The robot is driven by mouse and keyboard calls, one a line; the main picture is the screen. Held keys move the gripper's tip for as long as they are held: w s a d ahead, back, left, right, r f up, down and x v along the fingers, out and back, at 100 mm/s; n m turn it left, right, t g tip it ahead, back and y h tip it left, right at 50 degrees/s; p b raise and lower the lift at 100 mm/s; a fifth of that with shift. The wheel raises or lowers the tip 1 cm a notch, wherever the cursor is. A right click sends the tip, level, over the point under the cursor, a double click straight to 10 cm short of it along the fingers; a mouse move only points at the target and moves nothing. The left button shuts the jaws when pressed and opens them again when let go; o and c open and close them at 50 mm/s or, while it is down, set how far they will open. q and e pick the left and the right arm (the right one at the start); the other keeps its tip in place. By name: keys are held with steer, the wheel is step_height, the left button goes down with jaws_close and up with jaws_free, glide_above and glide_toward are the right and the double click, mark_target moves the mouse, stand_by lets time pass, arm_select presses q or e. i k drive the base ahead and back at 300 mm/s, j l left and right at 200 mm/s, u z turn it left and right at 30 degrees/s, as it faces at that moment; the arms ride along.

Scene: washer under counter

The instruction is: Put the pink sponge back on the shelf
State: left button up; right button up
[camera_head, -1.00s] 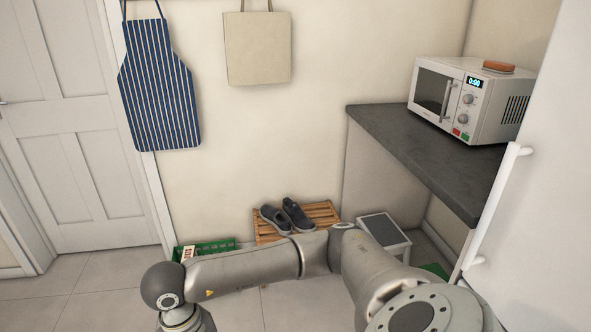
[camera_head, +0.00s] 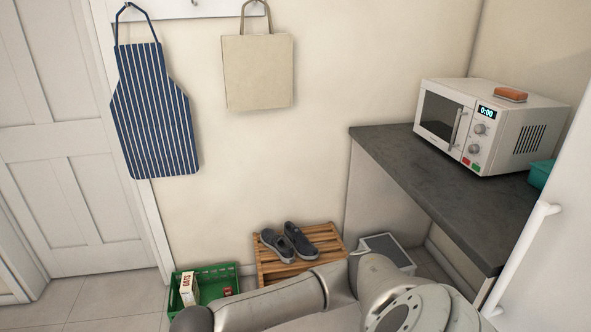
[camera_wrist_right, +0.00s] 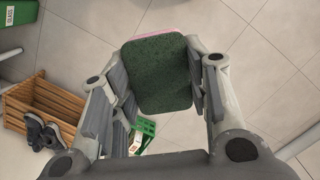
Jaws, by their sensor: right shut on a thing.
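The pink sponge (camera_wrist_right: 160,75) is in the right wrist view, with its dark green scouring side facing the camera and a thin pink edge along its top. My right gripper (camera_wrist_right: 158,80) is shut on it, one finger at each side, and holds it above the tiled floor. In the head view my right arm crosses the bottom of the picture and its gripper is out of sight. My left gripper shows in neither view. No shelf for the sponge can be made out for certain.
A dark counter (camera_head: 420,180) at right bears a microwave (camera_head: 490,125) with an orange-brown block (camera_head: 510,94) on top and a teal box (camera_head: 541,174). A slatted wooden rack (camera_head: 318,240) with shoes (camera_head: 288,243) and a green crate (camera_head: 215,283) stand on the floor.

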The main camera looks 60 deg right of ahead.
mark_target(328, 245)
steer(key=i+l, duration=1.05)
steer(key=l, duration=0.2)
steer(key=i+l+z, duration=0.65)
steer(key=i+j, duration=0.05)
steer(key=i, duration=0.05)
